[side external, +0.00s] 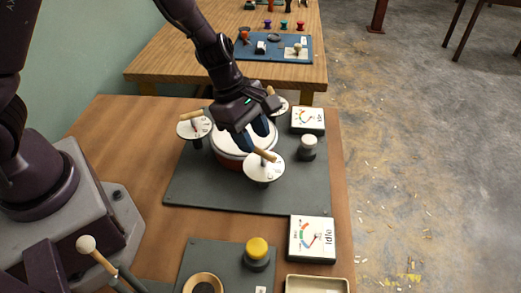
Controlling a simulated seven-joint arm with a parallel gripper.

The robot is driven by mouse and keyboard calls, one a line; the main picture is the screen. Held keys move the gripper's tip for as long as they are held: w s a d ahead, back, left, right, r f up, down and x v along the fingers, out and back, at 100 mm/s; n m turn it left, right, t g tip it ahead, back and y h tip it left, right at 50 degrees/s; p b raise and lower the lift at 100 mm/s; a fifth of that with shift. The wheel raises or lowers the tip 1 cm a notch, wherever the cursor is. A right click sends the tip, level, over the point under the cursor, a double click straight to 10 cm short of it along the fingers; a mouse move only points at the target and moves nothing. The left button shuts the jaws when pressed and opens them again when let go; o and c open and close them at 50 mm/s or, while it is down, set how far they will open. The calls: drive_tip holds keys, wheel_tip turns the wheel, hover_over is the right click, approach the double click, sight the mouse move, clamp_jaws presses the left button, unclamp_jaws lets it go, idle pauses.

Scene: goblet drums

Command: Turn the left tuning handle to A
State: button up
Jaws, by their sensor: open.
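A goblet drum with a white head and red body (228,154) stands on a dark grey board. Three round white dials with wooden handles surround it: one at the left (187,130), one in front (264,171), one at the back right (283,102), partly hidden by my gripper. Which of them is the left tuning handle I cannot tell for sure. The letters on the dials are too small to read surely. My gripper (254,140) is open above the drum's right side, its dark blue fingers pointing down just behind the front dial's wooden handle (265,154). Whether they touch it is unclear.
On the board (205,193) are a white-topped knob (308,146) and a gauge box (307,119). Nearer are another gauge box reading "Idle" (312,239), a yellow button (258,249), a wooden ring (203,281) and a tray (318,284). A second table (165,67) stands behind.

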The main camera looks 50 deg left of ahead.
sight(260, 150)
drive_tip(key=shift+x, duration=2.25)
drive_tip(key=shift+c, duration=0.3)
clamp_jaws()
